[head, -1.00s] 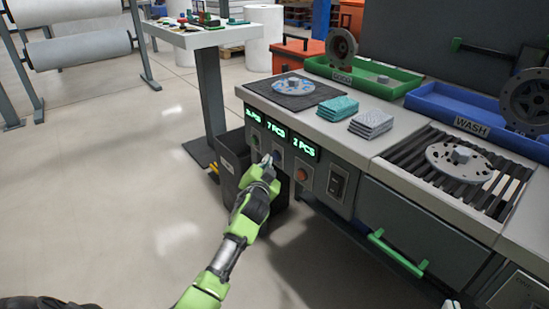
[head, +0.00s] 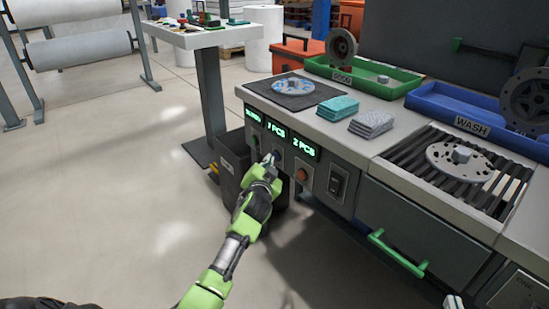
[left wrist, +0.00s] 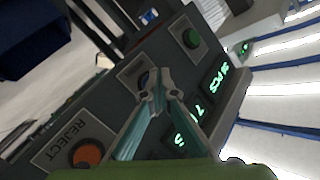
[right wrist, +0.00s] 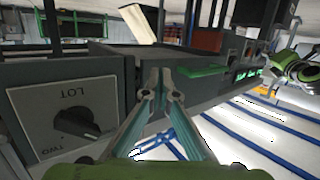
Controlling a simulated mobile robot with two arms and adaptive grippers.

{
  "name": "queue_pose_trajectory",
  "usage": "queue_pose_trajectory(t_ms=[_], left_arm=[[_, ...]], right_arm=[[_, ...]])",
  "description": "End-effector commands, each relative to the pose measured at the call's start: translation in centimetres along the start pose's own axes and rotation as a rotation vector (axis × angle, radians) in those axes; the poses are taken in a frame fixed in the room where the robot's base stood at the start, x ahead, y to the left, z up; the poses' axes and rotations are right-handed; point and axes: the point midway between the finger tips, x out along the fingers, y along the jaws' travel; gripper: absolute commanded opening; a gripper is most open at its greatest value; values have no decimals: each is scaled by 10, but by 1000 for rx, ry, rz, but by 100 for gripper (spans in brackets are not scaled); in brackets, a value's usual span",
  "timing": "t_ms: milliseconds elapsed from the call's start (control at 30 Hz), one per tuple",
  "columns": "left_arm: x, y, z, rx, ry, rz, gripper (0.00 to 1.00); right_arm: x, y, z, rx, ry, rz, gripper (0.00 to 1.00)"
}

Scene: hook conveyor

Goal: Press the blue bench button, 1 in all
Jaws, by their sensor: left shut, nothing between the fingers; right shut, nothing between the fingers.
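The blue button sits on the dark front panel between a green button and an orange one. In the left wrist view the blue button (left wrist: 145,79) is partly hidden behind the fingertips of my left gripper (left wrist: 157,88). In the head view my left gripper (head: 271,160) is at the panel, shut and empty, its tips at the blue button (head: 277,154). I cannot tell whether the tips touch it or how far it is pushed in. My right gripper (right wrist: 161,88) is shut and empty, in front of the bench by a LOT knob (right wrist: 77,122).
The orange REJECT button (head: 302,174) and a black switch (head: 338,183) are right of the blue button. The green button (left wrist: 190,38) is on its other side. Lit displays (head: 275,128) are above. A grey bin (head: 231,165) stands below and a green handle (head: 396,252) juts out.

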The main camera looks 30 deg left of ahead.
Motion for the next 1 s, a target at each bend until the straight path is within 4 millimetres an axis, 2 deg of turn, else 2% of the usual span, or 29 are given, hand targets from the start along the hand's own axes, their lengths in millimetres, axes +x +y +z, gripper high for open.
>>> queue_pose_trajectory(t_ms=[1000], left_arm=[[4, 3, -3, 0, 1, 0, 0]], right_arm=[[1, -2, -12, 0, 57, -4, 0]])
